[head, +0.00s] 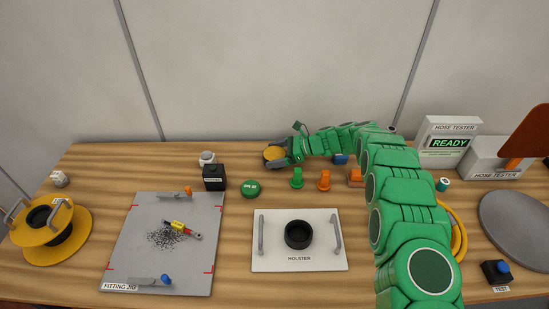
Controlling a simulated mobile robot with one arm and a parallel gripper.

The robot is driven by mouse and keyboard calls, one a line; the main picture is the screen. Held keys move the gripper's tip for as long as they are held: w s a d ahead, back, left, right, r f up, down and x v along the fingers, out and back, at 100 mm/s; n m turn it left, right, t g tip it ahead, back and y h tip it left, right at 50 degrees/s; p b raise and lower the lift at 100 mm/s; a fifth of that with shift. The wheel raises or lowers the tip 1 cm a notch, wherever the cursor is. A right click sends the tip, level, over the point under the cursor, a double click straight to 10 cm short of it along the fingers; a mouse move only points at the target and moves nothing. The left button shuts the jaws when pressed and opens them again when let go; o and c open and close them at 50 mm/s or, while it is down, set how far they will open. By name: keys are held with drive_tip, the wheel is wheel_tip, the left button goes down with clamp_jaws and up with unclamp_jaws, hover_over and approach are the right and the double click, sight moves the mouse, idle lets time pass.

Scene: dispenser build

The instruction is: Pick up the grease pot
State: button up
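A small round grey pot with an amber top (275,153), which looks like the grease pot, is at the back of the wooden bench, left of centre. My gripper (276,159) is right at it, reaching in from the right with the arm low over the bench. Dark finger parts show beside the pot. I cannot tell whether they are closed on it or only around it, nor whether the pot touches the bench.
A green disc (250,189), a black box (214,177) and a white cup (207,158) are to the left. Green (297,178) and orange (323,181) fittings stand near my arm. The holster plate (265,258) and fitting jig (130,240) lie in front.

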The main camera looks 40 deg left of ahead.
sight(275, 153)
drive_tip(key=c, duration=0.4)
wheel_tip(275, 153, up, 4)
drive_tip(key=shift+f, duration=0.25)
drive_tip(key=shift+s+d+r, duration=1.4)
drive_tip(key=shift+d+r, duration=0.2)
drive_tip(key=shift+d, duration=0.3)
drive_tip(key=shift+s+d+r, duration=1.35)
drive_tip(key=shift+d+r, duration=0.2)
drive_tip(key=shift+d, duration=0.3)
drive_tip(key=shift+s+d+r, duration=1.4)
drive_tip(key=shift+d+r, duration=0.2)
drive_tip(key=shift+d, duration=0.3)
